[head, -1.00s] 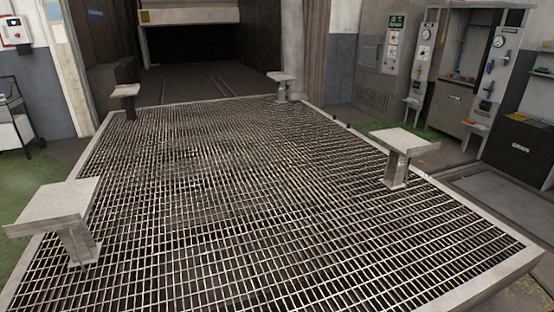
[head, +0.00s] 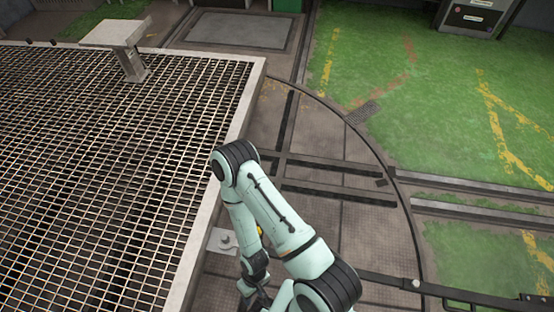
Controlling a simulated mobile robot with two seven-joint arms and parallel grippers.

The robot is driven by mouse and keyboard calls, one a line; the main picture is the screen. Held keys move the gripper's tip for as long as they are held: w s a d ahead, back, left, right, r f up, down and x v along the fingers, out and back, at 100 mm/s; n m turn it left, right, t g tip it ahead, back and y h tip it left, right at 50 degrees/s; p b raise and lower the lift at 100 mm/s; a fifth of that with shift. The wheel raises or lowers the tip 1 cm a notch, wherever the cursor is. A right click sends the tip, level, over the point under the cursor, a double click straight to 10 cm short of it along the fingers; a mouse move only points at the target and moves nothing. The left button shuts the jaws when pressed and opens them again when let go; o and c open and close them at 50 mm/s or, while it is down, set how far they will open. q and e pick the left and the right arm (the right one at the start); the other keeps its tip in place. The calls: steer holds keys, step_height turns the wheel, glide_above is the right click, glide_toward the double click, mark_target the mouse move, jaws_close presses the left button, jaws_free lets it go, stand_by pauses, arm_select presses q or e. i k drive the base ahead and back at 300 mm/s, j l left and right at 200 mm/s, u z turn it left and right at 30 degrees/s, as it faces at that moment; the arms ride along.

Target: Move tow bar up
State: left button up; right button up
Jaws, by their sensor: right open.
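A long dark bar (head: 460,291) with a pale knob runs low across the lower right, from behind my arm toward the right edge. It looks like the tow bar, but I cannot be sure. My right arm rises from the bottom, bends at the elbow near the grating's edge, and hangs down. My right gripper (head: 257,299) is open at the bottom edge, small, dark and partly cut off. It is left of the bar and apart from its visible part. My left gripper is out of view.
A raised grating platform (head: 208,215) with a pale rim fills the left, with a square-topped post (head: 120,36) on it. A pale plate (head: 222,241) with a bolt lies beside the rim. Rails (head: 340,184) cross the turntable floor. Green floor (head: 430,100) lies open at right.

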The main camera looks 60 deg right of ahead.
mark_target(446, 293)
steer(key=z, duration=4.6)
steer(key=i+l+u, duration=0.15)
steer(key=u, duration=0.7)
steer(key=i+l+u, duration=0.35)
steer(key=l, duration=0.3)
steer(key=i+l+u, duration=0.2)
steer(key=l, duration=0.55)
steer(key=i+l, duration=0.15)
steer(key=l, duration=0.3)
